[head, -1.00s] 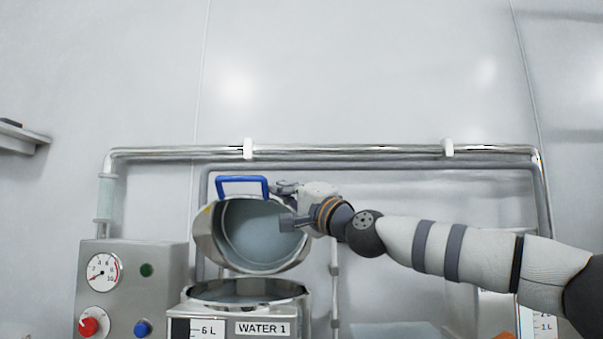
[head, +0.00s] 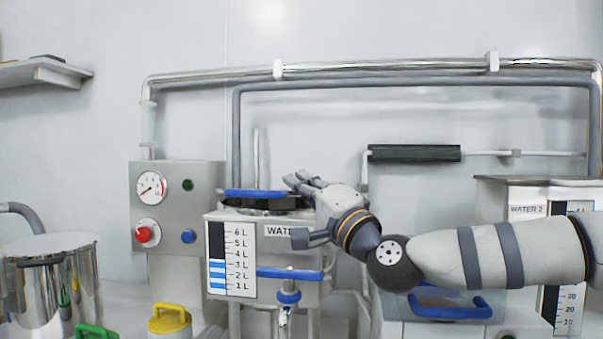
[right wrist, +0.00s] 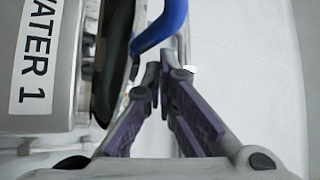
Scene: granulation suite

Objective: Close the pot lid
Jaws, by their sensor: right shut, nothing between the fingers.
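The WATER 1 pot (head: 306,231) is a square metal vessel with a level scale on its front. Its lid (head: 268,203) is down low over the top opening, its dark edge showing beneath the blue lid handle (head: 252,193). I cannot tell whether the lid is fully seated. My right gripper (head: 298,181) is at the right end of the lid, shut and empty. In the right wrist view its fingertips (right wrist: 161,75) are close beside the blue handle (right wrist: 160,27), with nothing between them; contact is unclear. My left gripper is not in view.
A control box (head: 178,200) with a gauge and knobs stands left of the pot. A WATER 2 vessel (head: 525,195) is at right. A steel container (head: 60,275) and a yellow-handled item (head: 168,318) are at lower left. Pipes (head: 390,67) run along the wall.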

